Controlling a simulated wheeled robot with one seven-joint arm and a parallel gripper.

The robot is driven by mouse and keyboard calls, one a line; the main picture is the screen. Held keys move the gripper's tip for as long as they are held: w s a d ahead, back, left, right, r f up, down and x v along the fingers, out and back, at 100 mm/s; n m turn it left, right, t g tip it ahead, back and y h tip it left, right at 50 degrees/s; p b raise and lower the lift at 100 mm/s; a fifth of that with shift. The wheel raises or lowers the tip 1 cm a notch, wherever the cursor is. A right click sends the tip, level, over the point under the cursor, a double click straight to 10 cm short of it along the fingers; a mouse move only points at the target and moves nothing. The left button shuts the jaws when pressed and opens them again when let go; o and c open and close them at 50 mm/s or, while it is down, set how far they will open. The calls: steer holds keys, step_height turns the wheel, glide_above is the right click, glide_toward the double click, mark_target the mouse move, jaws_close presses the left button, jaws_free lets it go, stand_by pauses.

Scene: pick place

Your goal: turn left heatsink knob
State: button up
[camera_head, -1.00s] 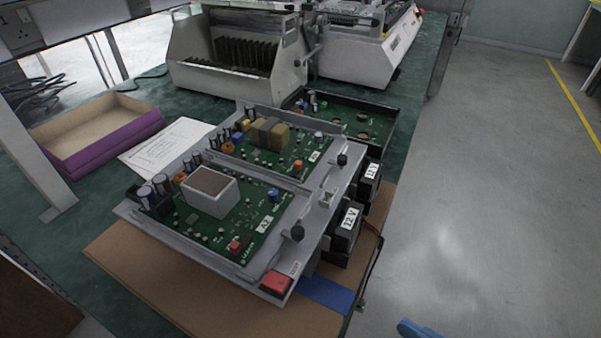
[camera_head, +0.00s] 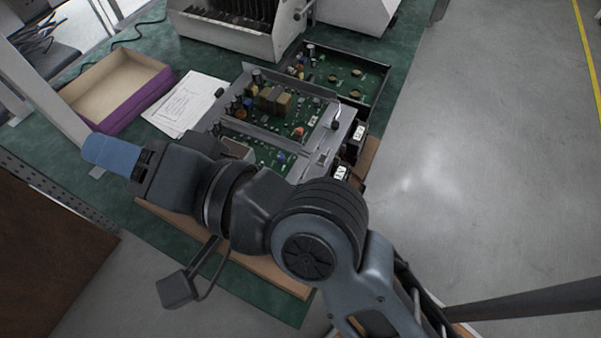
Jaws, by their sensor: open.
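The metal unit with two green circuit boards lies in the middle of the bench. One small black knob (camera_head: 335,124) shows on its right-hand metal plate (camera_head: 322,158), by the far board (camera_head: 275,105). The other knob, by the near board (camera_head: 270,156), is hidden behind my arm. A pale block (camera_head: 238,148) on the near board is mostly covered. My gripper (camera_head: 100,150) is open, with its blue fingers pointing left, left of the unit and apart from the knobs. It is seen from the side, and nothing shows between the fingers.
A purple-sided open box (camera_head: 122,108) and white papers (camera_head: 186,104) lie left of the unit. A black-framed board (camera_head: 345,75) and a pale metal machine (camera_head: 232,35) stand behind it. Black blocks with white labels (camera_head: 359,132) flank its right side. Open floor lies to the right.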

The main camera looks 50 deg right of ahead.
steer(key=w+a+r+n+g+y, duration=0.3)
steer(key=a+r+g+y, duration=0.1)
steer(key=a+r+y, duration=0.15)
steer(key=s+d+f+n+g+h, duration=0.35)
steer(key=d+f+g+h, duration=0.35)
steer(key=f, duration=0.4)
steer(key=s+d+f+g+h, duration=0.1)
steer(key=s+d+f, duration=0.1)
steer(key=d, duration=0.3)
steer(key=s+d+f+m+g+h, duration=0.1)
steer(key=s+d+f+g+h, duration=0.1)
steer(key=d, duration=0.4)
steer(key=s+d+f+m+g+h, duration=0.1)
steer(key=s+d+f+g+h, duration=0.1)
steer(key=d, duration=0.3)
steer(key=shift+s+d+f, duration=0.15)
steer(key=shift+d+f, duration=0.15)
steer(key=shift+f, duration=3.9)
